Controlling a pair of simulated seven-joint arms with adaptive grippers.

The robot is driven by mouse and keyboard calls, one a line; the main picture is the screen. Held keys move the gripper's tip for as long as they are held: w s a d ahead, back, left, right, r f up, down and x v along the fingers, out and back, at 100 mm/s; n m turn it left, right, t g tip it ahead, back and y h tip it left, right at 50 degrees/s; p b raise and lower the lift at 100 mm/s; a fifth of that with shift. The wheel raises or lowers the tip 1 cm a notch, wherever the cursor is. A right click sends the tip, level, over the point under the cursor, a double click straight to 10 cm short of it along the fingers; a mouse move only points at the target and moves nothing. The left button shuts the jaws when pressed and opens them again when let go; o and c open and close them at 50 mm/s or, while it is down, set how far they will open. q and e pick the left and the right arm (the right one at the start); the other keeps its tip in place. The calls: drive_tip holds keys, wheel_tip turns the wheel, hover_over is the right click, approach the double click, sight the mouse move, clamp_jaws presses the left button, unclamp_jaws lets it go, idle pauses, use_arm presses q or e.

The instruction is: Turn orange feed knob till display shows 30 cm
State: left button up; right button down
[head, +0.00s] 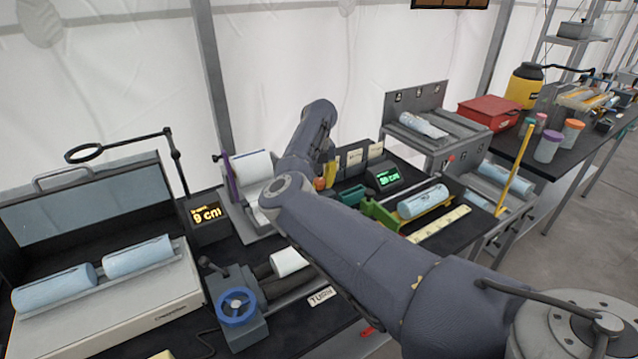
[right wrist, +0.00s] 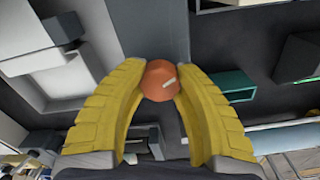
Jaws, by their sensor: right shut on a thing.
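The orange feed knob (right wrist: 158,78) sits between the two yellow fingertips of my right gripper (right wrist: 160,84) in the right wrist view. The fingers are shut on its sides. A pale pointer mark on the knob's face slants to the right. In the head view the knob (head: 319,184) shows as a small orange patch beside my right arm, with a bit of yellow finger by it. The green-lit display (head: 388,178) stands right of the knob. It reads thirty-something cm; the last digit is hard to tell. My left gripper is not in view.
A blue handwheel (head: 236,303) stands at the front. A roll (head: 424,200) lies right of the green display, near a yellow ruler strip (head: 440,224). A white roll (head: 252,166) stands left of my arm.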

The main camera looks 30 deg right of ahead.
drive_tip(key=m, duration=1.3)
drive_tip(key=shift+m, duration=0.4)
drive_tip(key=m, duration=1.3)
drive_tip(key=shift+m, duration=0.5)
drive_tip(key=c, duration=0.9)
unclamp_jaws()
drive_tip(key=shift+o, duration=0.2)
